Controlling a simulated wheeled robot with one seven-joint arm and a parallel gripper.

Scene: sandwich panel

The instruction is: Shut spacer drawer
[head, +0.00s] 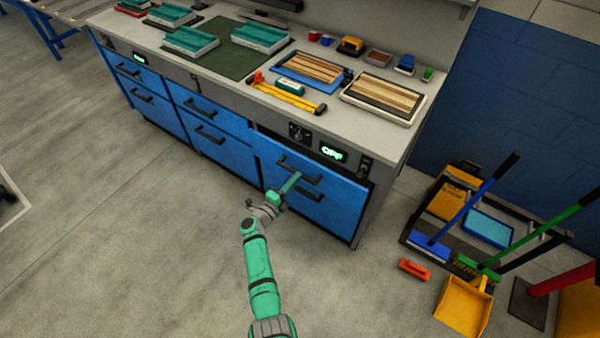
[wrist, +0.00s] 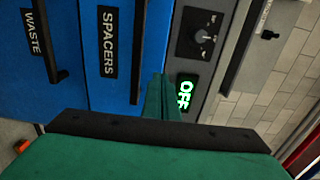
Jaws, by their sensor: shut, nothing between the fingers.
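The spacer drawer (head: 335,184) is the upper blue drawer at the right end of the bench. In the wrist view its blue front (wrist: 95,85) carries the label SPACERS and a black bar handle (wrist: 138,45). In the head view its front seems to stand slightly out from the cabinet; I cannot tell how far. My gripper (head: 296,176) is shut and empty in front of this drawer, by the handle. In the wrist view the closed green fingers (wrist: 164,85) point at the drawer's upper edge, beside the handle. I cannot tell whether they touch it.
The WASTE drawer (wrist: 25,75) lies below. A control panel with a knob (wrist: 200,37) and a lit OFF display (wrist: 184,95) is above the drawer. The bench top (head: 215,85) holds trays and panels. Cleaning tools and a yellow dustpan (head: 463,305) stand right.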

